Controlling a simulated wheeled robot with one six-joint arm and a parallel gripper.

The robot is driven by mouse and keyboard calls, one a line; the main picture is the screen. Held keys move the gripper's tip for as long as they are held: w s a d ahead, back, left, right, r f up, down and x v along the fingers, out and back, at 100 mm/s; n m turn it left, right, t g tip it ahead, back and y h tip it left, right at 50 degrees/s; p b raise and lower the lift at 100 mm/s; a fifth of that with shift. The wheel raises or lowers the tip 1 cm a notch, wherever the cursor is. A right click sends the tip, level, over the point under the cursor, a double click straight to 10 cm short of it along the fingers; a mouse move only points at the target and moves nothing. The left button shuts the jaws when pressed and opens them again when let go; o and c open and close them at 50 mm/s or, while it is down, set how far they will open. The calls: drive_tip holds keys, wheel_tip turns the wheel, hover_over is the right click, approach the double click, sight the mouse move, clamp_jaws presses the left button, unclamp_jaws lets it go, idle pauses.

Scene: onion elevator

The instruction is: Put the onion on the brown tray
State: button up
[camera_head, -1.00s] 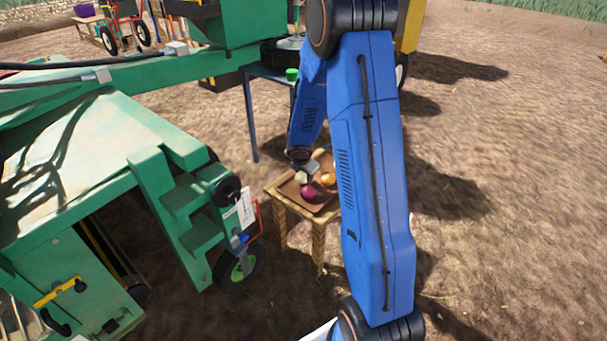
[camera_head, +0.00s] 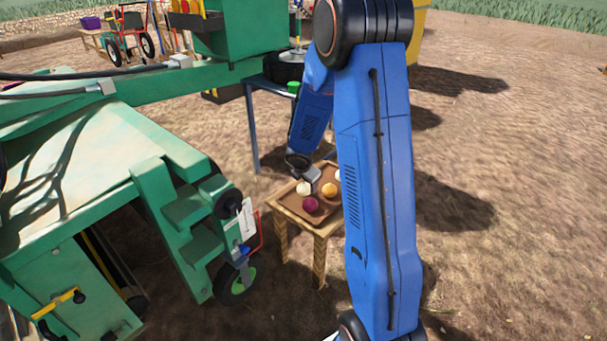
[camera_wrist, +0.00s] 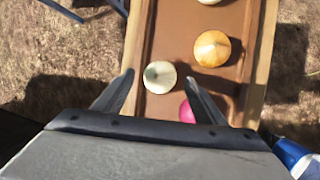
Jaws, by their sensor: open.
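The brown tray (camera_head: 293,206) lies on a small wooden table and also shows in the wrist view (camera_wrist: 173,33). On it are several onions: a pale one (camera_head: 304,188), a purple one (camera_head: 310,205), an orange one (camera_head: 329,190) and a white one (camera_head: 338,174) partly behind my arm. In the wrist view the pale onion (camera_wrist: 160,77) sits on the tray between and just beyond my open fingertips. My gripper (camera_wrist: 157,84) is open, above the tray.
The wooden table (camera_head: 320,232) stands on bare soil. A green machine (camera_head: 100,180) with steps and a wheel (camera_head: 236,285) is close on the left. A blue-framed table (camera_head: 252,125) stands behind. Open soil lies to the right.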

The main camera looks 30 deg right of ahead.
drive_tip(key=s+a+r+m, duration=0.4)
drive_tip(key=s+r+m, duration=0.2)
drive_tip(key=s+r, duration=0.4)
drive_tip(key=s+a+r+m, duration=0.45)
drive_tip(key=s+r, duration=0.45)
drive_tip(key=r, duration=0.3)
drive_tip(key=s+a+r+m+y, duration=0.1)
drive_tip(key=s+a+m, duration=0.3)
drive_tip(key=s, duration=0.5)
drive_tip(key=s+a+r+m+y, duration=0.2)
drive_tip(key=s+a+m, duration=0.2)
drive_tip(key=s+m, duration=0.3)
drive_tip(key=shift+s+a+r, duration=0.3)
drive_tip(key=shift+s+a, duration=0.1)
drive_tip(key=shift+s, duration=1.3)
